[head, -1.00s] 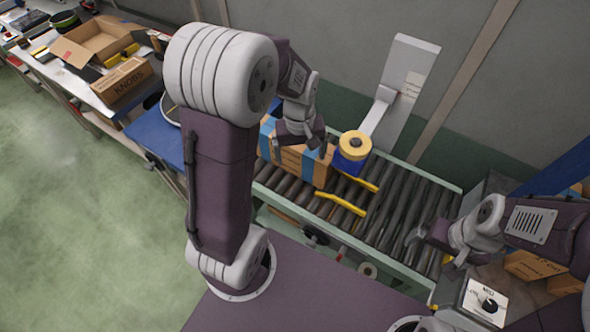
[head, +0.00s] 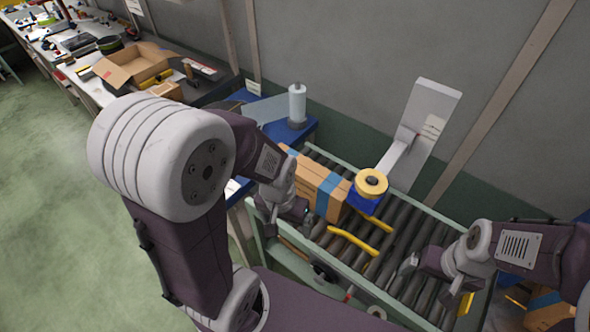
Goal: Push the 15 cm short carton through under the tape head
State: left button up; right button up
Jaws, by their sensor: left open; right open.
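The brown carton with blue bands (head: 310,182) lies on the roller conveyor (head: 405,240), left of the tape head (head: 371,187). The tape head is a yellow roll over a blue body on a pale bracket. The carton's right end is close to the head; whether they touch I cannot tell. My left gripper (head: 290,222) is open at the near side of the carton, low by the conveyor's near rail; contact is unclear. My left arm covers part of the view. My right gripper (head: 407,268) is open and empty above the rollers, right of the head.
Two yellow guide bars (head: 352,241) flank the lane beneath the head. The rollers to the right are bare. A blue table (head: 305,131) with a clear roll stands behind left. More cartons (head: 548,312) lie at lower right. An open box (head: 135,62) sits on the far bench.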

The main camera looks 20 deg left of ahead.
aim_at(308, 183)
jog(key=u, duration=0.75)
